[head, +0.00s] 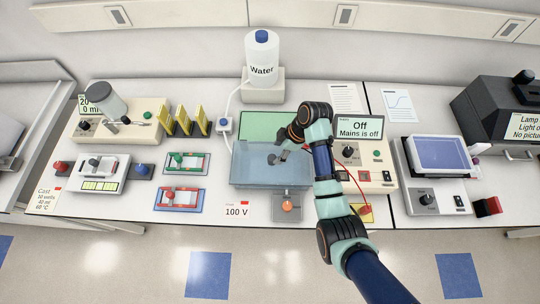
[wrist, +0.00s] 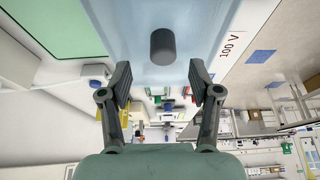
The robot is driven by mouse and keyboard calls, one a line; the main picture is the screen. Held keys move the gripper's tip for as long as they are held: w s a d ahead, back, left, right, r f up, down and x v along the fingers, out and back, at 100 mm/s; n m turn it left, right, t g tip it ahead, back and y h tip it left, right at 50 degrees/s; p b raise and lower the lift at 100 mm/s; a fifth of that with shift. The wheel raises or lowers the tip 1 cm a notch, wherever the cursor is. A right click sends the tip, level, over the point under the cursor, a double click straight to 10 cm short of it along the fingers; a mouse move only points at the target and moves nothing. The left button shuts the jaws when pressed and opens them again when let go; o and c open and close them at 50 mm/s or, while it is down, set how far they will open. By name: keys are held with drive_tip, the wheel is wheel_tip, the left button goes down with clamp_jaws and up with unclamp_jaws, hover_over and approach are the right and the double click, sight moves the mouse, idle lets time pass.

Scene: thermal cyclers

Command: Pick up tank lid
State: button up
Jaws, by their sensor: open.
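The tank lid (head: 250,152) is a pale, translucent blue panel on top of the clear blue tank (head: 270,180) in the middle of the bench. A dark grey cylindrical knob (wrist: 162,46) stands on the lid (wrist: 120,25) in the wrist view. My gripper (head: 280,157) is low over the lid, close to the knob in the head view. In the wrist view my gripper (wrist: 160,82) is open and empty, with the knob ahead of the gap between its fingers. I cannot tell the exact height between fingers and knob.
A power supply (head: 362,155) reading "Off, Mains is off" stands right of the tank. A white water bottle (head: 262,60) is behind it, and a green panel (head: 262,124) lies at its back edge. Gel trays (head: 187,164) lie left; an orange-knobbed box (head: 287,207) is in front.

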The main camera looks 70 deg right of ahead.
sight(272, 157)
drive_tip(key=x, duration=0.5)
drive_tip(key=shift+a, duration=0.25)
drive_tip(key=shift+w, duration=0.1)
clamp_jaws()
